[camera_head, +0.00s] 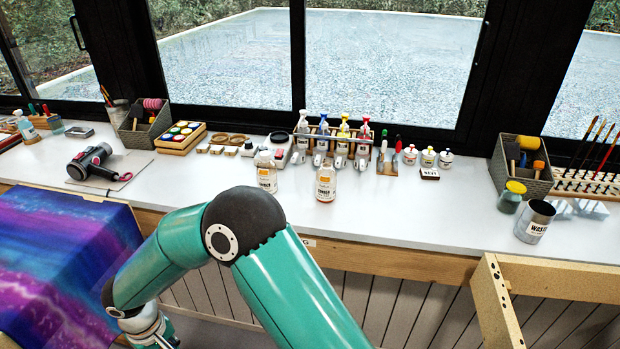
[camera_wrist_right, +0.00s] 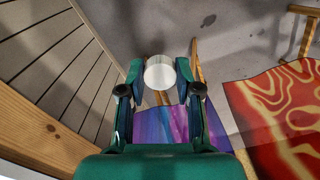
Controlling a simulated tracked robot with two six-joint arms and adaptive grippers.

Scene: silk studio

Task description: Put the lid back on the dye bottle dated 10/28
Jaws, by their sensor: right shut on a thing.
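Two dye bottles with pale tops and orange-and-white labels stand upright on the white counter, one to the left (camera_head: 267,172) and one to the right and nearer (camera_head: 326,184). Their dates are too small to read, and I cannot tell which has a lid. My right arm bends across the front of the head view, with its wrist low at the left. In the right wrist view my right gripper (camera_wrist_right: 160,75) is shut on a round white lid (camera_wrist_right: 159,72), held between the fingertips away from the bottles. My left gripper is not in view.
Behind the bottles stands a rack of spray bottles (camera_head: 345,142). A hair dryer (camera_head: 90,162) lies at the left, and a waste cup (camera_head: 535,221) stands at the right. The counter (camera_head: 420,215) is clear right of the bottles. Purple-blue silk (camera_head: 60,260) hangs at lower left.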

